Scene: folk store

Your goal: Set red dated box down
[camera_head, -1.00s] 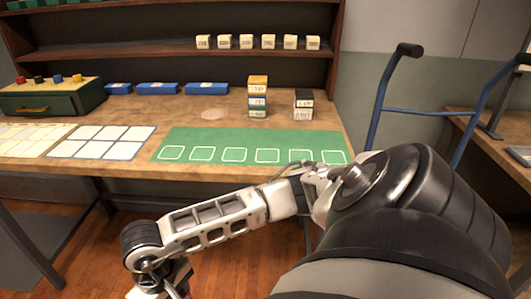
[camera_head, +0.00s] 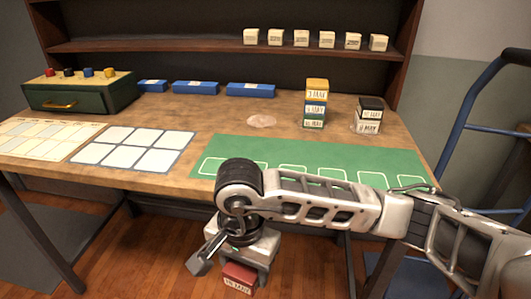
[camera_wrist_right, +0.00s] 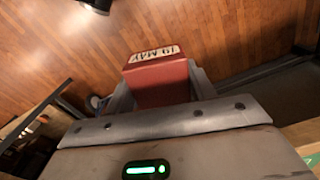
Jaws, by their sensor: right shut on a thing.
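The red dated box (camera_head: 238,277) hangs in the jaws of my right gripper (camera_head: 240,264), in front of the table and below its top, over the wooden floor. In the right wrist view the red box (camera_wrist_right: 162,84) sits between the two fingers, and its white label appears to read 19 MAY. The green mat (camera_head: 300,155) with a row of white-outlined squares lies at the table's front edge, and my right arm covers part of it. A stack of yellow, blue and green dated boxes (camera_head: 316,104) and a black-topped stack (camera_head: 369,115) stand behind the mat. My left gripper is out of view.
A white grid sheet (camera_head: 133,149) lies left of the mat. A green drawer chest (camera_head: 80,93) and blue boxes (camera_head: 195,87) stand at the back. A shelf (camera_head: 220,46) holds several small white boxes. A blue hand truck (camera_head: 480,120) stands at the right.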

